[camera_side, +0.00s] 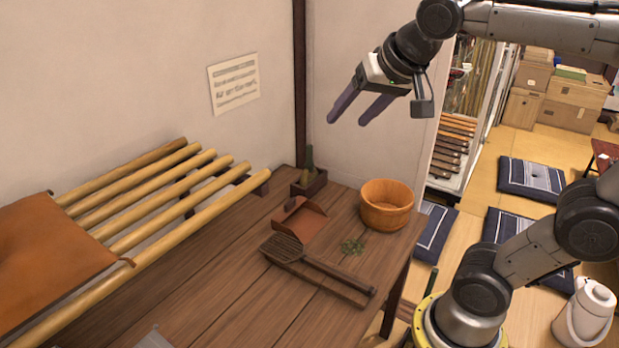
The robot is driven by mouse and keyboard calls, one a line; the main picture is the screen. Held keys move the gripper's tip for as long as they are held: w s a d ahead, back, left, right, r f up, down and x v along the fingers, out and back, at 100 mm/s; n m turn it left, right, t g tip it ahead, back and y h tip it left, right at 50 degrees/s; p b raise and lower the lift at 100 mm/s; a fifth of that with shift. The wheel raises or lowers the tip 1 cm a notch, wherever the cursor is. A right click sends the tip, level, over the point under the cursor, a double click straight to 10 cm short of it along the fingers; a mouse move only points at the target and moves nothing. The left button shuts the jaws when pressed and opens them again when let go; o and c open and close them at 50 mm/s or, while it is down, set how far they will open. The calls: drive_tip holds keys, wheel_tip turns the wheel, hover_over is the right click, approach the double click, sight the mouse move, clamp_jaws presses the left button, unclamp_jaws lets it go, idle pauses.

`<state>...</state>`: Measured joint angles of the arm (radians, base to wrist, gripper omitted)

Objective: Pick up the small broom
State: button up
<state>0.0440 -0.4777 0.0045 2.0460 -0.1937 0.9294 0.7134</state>
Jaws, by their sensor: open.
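My gripper (353,115) is high above the table, up and to the right of the broom, in front of the wall. Its two purple fingers are spread apart with nothing between them, pointing down and left. Nothing covers the broom in this view.
A brown dustpan (299,220) lies just behind the broom, beside a small green clump (352,246). A wooden tub (387,204) stands at the back right. A small box (309,183) holds a green item. Bamboo poles (190,205) lie at left. The table's front (240,310) is largely bare.

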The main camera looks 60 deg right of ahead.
drive_tip(key=w+d+r+m+h, duration=0.1)
drive_tip(key=w+d+r+m, duration=0.2)
drive_tip(key=w, duration=0.4)
drive_tip(key=w+d+m+h, duration=0.1)
drive_tip(key=w+d+m, duration=0.1)
drive_tip(key=w+d, duration=0.45)
drive_tip(key=m+g+h, duration=0.2)
drive_tip(key=m+g, duration=0.3)
hover_over(309, 147)
drive_tip(key=s+a, duration=0.1)
drive_tip(key=a, duration=0.4)
wheel_tip(309, 147, down, 26)
drive_tip(key=x, duration=0.7)
drive_tip(key=shift+s+d+f, duration=0.3)
drive_tip(key=shift+f, duration=0.05)
drive_tip(key=shift+x, duration=2.9)
drive_tip(key=shift+d, duration=0.1)
